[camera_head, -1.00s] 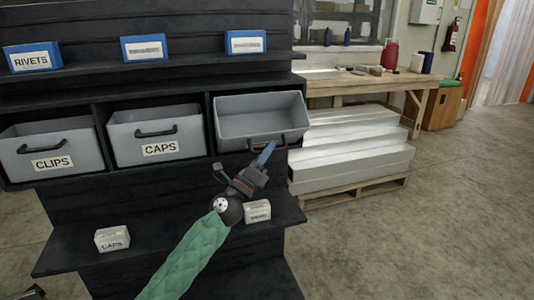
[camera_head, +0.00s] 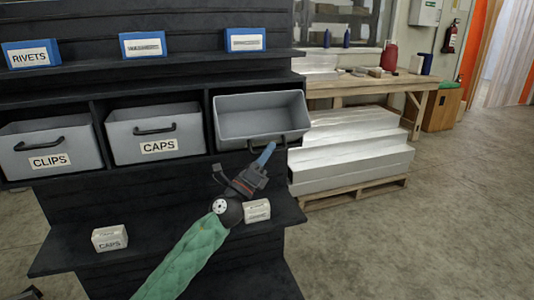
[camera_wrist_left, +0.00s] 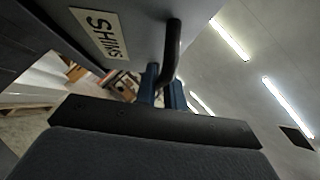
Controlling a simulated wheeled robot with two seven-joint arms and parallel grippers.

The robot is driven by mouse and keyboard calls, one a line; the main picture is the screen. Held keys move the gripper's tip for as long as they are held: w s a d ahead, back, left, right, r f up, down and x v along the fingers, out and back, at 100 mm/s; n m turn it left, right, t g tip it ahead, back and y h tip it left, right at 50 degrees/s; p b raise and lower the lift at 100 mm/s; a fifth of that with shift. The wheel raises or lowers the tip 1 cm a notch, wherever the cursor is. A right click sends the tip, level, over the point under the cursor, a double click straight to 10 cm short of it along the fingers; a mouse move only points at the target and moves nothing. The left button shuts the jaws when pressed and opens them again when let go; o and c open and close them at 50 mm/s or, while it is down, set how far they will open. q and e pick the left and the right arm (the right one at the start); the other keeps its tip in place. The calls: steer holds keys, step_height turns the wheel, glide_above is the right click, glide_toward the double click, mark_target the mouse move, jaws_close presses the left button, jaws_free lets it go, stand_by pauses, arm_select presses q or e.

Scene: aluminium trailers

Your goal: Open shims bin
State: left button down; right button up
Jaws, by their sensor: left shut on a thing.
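The shims bin (camera_head: 262,118) is the grey bin at the right of the bin row, tilted out with its empty inside showing. In the left wrist view its SHIMS label (camera_wrist_left: 99,33) and dark handle (camera_wrist_left: 173,50) show close up. My left gripper (camera_head: 268,152) is at the bin's front edge, with its blue fingers shut on the handle. The fingers also show in the left wrist view (camera_wrist_left: 162,88). My right gripper is not clearly in view; only a dark piece shows at the bottom left corner.
The caps bin (camera_head: 155,132) and clips bin (camera_head: 50,147) sit closed to the left. Blue boxes such as rivets (camera_head: 31,54) stand on the shelf above. Small white boxes, one marked CAPS (camera_head: 110,238), sit on the lower shelf. A workbench (camera_head: 370,84) stands at the right.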

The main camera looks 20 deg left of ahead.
steer(key=shift+r, duration=0.1)
stand_by(0.3)
arm_select(q)
steer(key=c, duration=1.5)
jaws_free()
steer(key=shift+f, duration=0.1)
